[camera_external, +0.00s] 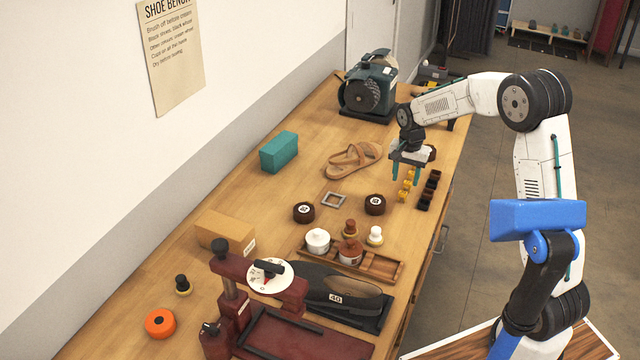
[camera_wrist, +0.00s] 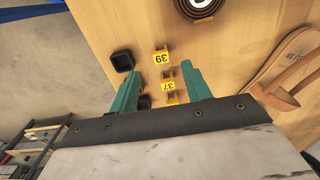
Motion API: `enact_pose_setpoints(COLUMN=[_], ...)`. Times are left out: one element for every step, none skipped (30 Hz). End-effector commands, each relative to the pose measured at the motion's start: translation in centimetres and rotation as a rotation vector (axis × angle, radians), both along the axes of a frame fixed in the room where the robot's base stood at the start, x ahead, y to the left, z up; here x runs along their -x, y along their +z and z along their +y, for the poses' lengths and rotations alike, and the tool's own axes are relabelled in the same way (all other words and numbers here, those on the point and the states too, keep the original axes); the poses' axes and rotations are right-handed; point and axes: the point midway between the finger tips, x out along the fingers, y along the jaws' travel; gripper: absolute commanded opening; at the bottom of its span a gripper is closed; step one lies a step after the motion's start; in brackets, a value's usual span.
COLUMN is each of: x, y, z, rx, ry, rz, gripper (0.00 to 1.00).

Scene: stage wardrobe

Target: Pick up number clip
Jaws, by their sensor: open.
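Several yellow number clips stand in a short row on the bench. In the wrist view, one marked 39 (camera_wrist: 161,57) lies just beyond the fingertips. One marked 37 (camera_wrist: 168,84) is between the teal fingers, and another yellow clip (camera_wrist: 172,100) is partly hidden by the gripper body. The row also shows in the external view as small yellow clips (camera_external: 404,189) below my gripper (camera_external: 408,174). My gripper (camera_wrist: 159,68) is open, points down over the row and holds nothing.
Small black open boxes (camera_external: 424,202) stand beside the clips near the bench edge. A tan sandal (camera_external: 352,160) and a dark round coil with a white label (camera_external: 375,204) are close by. A green grinder (camera_external: 367,92) is behind.

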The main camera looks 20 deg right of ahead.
Motion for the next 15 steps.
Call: enact_pose_setpoints(x=[0.0,0.0,0.1,0.1,0.1,0.0,0.0,0.0,0.0,0.0,-0.1,-0.2,-0.2,-0.2,-0.2], y=[-0.6,-1.0,-1.4,-1.7,-2.0,-2.3,-2.5,-2.8,-3.2,-3.6,-4.0,-4.7,-5.2,-5.6,-6.2], z=[0.0,0.0,0.0,0.0,0.0,0.0,0.0,0.0,0.0,0.0,0.0,0.0,0.0,0.0,0.0], rx=[0.001,0.0,0.0,0.0,0.001,0.001,0.0,0.0,0.0,0.0,0.001,0.001,0.0,0.0,0.0], ry=[-0.001,-0.001,0.0,0.0,0.001,0.001,0.001,0.001,0.002,0.002,0.002,0.002,0.002,0.002,0.003], rz=[0.002,0.003,0.003,0.003,0.002,0.002,0.003,0.003,0.004,0.004,0.004,0.005,0.006,0.004,0.004], gripper=[0.48,0.48,0.48,0.48,0.48,0.48,0.48,0.48,0.48,0.48,0.48,0.48,0.48,0.48,0.48])
